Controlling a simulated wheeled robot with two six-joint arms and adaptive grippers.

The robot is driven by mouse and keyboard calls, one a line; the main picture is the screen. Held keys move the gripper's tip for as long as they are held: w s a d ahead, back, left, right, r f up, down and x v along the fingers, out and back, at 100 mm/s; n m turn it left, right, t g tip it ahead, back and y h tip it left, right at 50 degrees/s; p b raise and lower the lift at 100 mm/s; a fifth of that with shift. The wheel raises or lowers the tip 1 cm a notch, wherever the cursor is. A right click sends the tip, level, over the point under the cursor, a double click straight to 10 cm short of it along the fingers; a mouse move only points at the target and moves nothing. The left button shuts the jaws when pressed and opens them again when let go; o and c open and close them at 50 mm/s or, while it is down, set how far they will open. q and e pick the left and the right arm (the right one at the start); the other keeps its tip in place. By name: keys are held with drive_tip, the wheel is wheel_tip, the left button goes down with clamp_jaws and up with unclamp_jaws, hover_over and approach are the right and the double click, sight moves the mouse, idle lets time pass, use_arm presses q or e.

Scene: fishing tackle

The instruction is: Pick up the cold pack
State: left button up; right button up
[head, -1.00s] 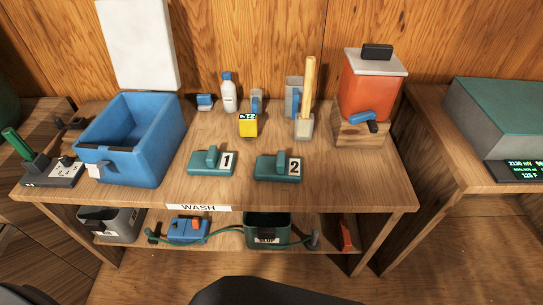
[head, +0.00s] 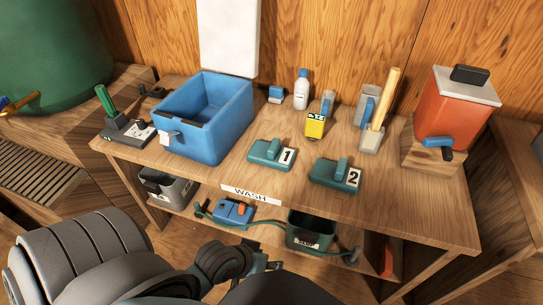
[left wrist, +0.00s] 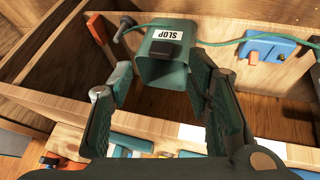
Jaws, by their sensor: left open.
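I cannot pick out a cold pack for certain in either view. A blue open-topped cooler (head: 219,139) stands at the left of the wash bench, its white lid (head: 229,38) raised behind it. Part of its inside is hidden by its near wall, and no pack shows in it. My left arm comes in low at the left of the head view, in front of the bench and below its top. In the left wrist view my left gripper (left wrist: 160,68) is open and empty, with the green slop bin (left wrist: 167,70) beyond its fingers. My right gripper is not in view.
The wooden bench (head: 398,218) holds two numbered green blocks, a white bottle (head: 301,88), a yellow-labelled item (head: 315,126) and an orange dispenser (head: 463,104). The lower shelf holds a grey bin (head: 168,187) and a blue device (head: 235,212). A green tank (head: 50,55) stands at left.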

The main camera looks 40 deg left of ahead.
use_arm(q)
drive_tip(key=w+d+r+n+t+h, duration=0.2)
drive_tip(key=w+n+t, duration=0.1)
drive_tip(key=w+n, duration=0.3)
drive_tip(key=n+t+y, duration=0.8)
drive_tip(key=n+y, duration=0.1)
drive_tip(key=n, duration=2.1)
approach(274, 144)
drive_tip(key=shift+h, duration=0.3)
drive_tip(key=b+x, duration=0.2)
drive_tip(key=x, duration=0.8)
drive_tip(key=shift+a, duration=0.15)
drive_tip(key=shift+s, duration=0.15)
clamp_jaws()
